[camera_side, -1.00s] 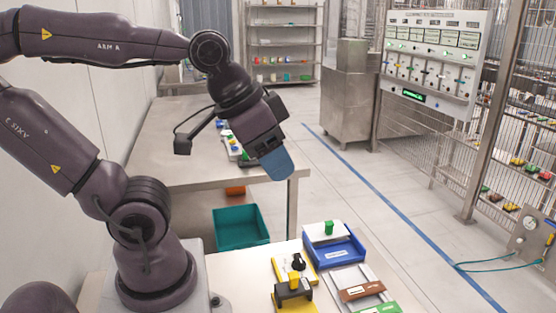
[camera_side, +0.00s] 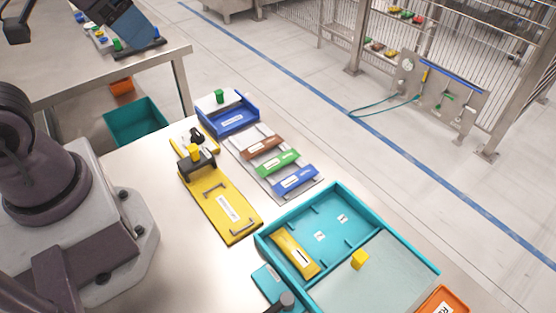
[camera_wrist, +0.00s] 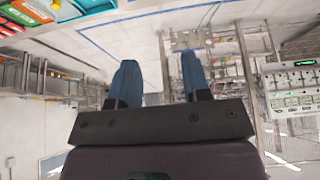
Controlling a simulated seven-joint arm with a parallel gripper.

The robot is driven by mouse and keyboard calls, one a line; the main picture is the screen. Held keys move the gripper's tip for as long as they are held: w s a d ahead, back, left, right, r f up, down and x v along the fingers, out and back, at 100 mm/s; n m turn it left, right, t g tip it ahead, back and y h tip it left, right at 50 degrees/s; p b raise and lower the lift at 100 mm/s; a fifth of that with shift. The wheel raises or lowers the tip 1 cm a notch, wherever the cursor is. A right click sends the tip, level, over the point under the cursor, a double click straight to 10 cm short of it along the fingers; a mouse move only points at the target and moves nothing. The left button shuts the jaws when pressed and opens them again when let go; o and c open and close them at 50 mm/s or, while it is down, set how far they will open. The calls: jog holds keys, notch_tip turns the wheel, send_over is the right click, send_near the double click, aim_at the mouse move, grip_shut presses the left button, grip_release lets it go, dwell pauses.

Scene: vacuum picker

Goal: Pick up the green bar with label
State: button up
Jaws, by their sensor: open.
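The green bar with a white label (camera_side: 278,163) lies on a grey rack (camera_side: 240,146) on the near table. It sits between a brown bar (camera_side: 262,147) and a blue bar (camera_side: 295,180), both labelled. My gripper (camera_side: 126,26) shows only in part at the top left of the side view, well away from the bar, with blue fingers. In the wrist view my gripper (camera_wrist: 158,80) is open, its two blue fingers apart with nothing between them. I cannot make out the green bar surely in the wrist view.
A blue bin (camera_side: 235,122) stands behind the rack. A yellow plate with handles (camera_side: 215,192) lies left of it. A teal tray (camera_side: 345,192) with a yellow bar (camera_side: 295,253) and a yellow block (camera_side: 360,259) is at the front right.

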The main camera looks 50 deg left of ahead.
jog(key=o, duration=0.4)
